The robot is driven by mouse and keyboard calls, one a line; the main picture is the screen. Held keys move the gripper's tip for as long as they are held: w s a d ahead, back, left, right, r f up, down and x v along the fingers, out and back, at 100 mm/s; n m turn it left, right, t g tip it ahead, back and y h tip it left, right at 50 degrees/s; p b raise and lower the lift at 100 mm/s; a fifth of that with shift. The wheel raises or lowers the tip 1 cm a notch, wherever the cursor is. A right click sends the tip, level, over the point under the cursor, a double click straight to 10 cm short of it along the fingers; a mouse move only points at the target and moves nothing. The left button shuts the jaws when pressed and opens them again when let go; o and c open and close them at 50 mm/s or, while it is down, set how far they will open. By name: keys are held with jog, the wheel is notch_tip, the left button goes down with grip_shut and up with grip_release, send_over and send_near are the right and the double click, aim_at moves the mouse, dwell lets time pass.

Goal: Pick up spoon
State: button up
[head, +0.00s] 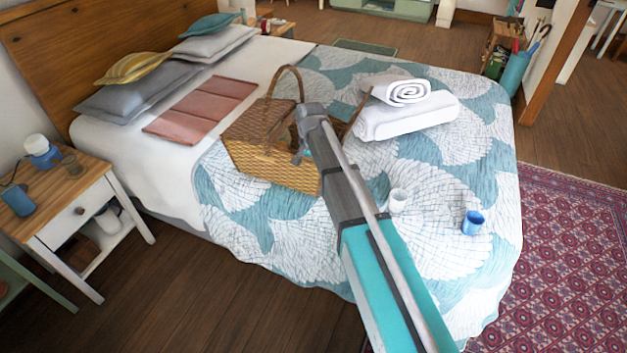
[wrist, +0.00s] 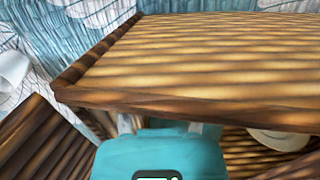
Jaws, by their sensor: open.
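I cannot make out a spoon in either view. My gripper (wrist: 165,126) is at a wicker basket (head: 270,165) on the bed. In the wrist view the ribbed basket panel (wrist: 200,60) crosses in front of its teal body and hides the fingertips. Two pale finger parts show just below the panel edge, apart from each other. I see nothing held between them. In the head view my arm hides the gripper end and part of the basket. A pale round item (wrist: 280,138) lies under the panel, inside the basket, partly hidden.
White towels (head: 405,117) lie right of the basket on the bed (head: 300,235). A white mug (head: 398,200) and a blue mug (head: 472,222) stand nearer. The basket's upright handle (head: 285,72) and panels crowd my gripper. A nightstand (head: 75,195) is at left.

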dwell(0.5)
grip_shut()
